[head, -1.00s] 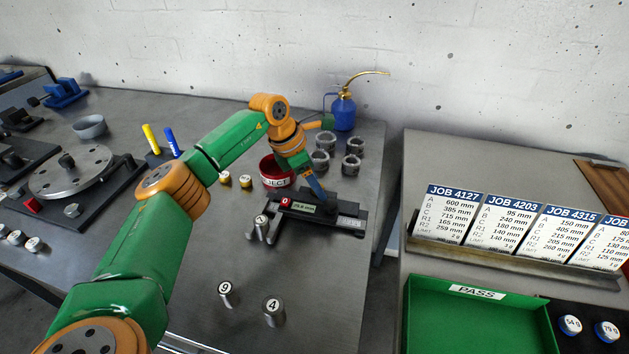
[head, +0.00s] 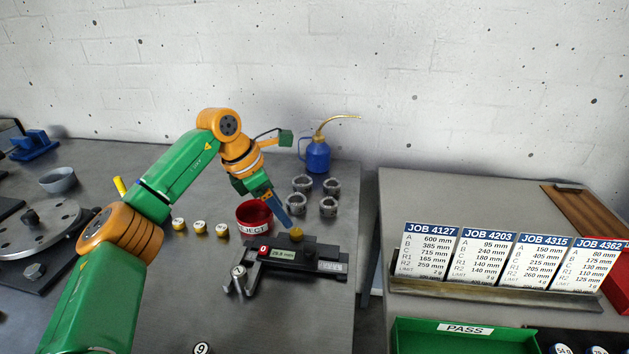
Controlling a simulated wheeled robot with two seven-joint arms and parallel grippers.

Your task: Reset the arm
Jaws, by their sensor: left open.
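My left arm reaches in from the left. Its gripper (head: 284,220) is open and points down, with its blue fingers just above and beside a brass-coloured piece (head: 296,234). That piece sits on the black measuring gauge (head: 325,256), whose small display seems to read 29.8 mm. The fingers look clear of the piece, but I cannot tell exactly how wide the gap is. My right gripper is not in view.
The red reject cup (head: 254,218) stands just behind the gauge. Several grey rings (head: 328,206) and a blue oil can (head: 317,155) are behind it. Brass weights (head: 200,228) lie left. Job cards (head: 427,251) and a green pass tray (head: 410,344) are at right.

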